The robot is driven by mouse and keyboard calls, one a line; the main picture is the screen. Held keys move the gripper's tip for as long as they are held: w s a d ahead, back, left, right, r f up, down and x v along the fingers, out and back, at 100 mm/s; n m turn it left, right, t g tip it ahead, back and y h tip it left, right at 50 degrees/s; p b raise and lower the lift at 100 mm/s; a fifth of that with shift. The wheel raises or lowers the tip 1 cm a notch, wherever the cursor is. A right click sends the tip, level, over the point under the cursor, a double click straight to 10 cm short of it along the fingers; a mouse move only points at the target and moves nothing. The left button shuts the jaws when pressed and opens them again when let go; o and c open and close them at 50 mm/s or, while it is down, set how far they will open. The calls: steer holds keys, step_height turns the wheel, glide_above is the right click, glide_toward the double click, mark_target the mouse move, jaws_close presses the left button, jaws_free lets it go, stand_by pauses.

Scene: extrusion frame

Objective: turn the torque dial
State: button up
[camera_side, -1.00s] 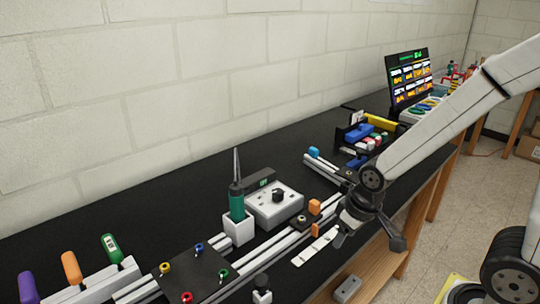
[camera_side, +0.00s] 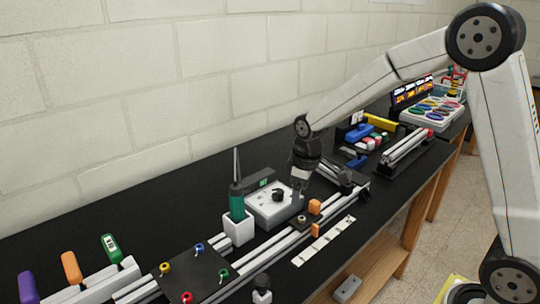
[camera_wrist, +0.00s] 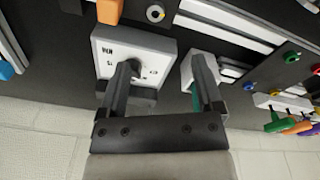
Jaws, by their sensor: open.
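The torque dial is a black knob (camera_side: 279,195) on top of a light grey box (camera_side: 262,212) on the black bench in the side view. My gripper (camera_side: 299,183) points down just right of the knob, over the box's right end. In the wrist view my gripper (camera_wrist: 165,62) is open, with two dark fingers spread. The right finger lies across the white holder. I cannot tell whether a finger touches the knob.
A green-handled screwdriver (camera_side: 237,203) stands in a white holder (camera_side: 239,229) left of the box. Aluminium rails with orange blocks (camera_side: 315,206) run in front. A dark display block (camera_side: 258,180) stands behind. A bin of coloured parts (camera_side: 368,137) is farther right.

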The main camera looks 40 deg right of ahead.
mark_target(278, 191)
steer(key=w+d+n, duration=0.1)
steer(key=w, duration=0.2)
steer(key=w+n, duration=0.1)
steer(key=w, duration=0.3)
steer(key=w+d+n+g, duration=0.1)
steer(key=w+n, duration=0.1)
steer(key=w, duration=0.1)
steer(key=shift+w+d+r, duration=0.2)
steer(key=shift+d, duration=0.1)
steer(key=shift+f, duration=0.1)
steer(key=shift+f, duration=3.8)
steer(key=shift+c, duration=0.2)
jaws_close()
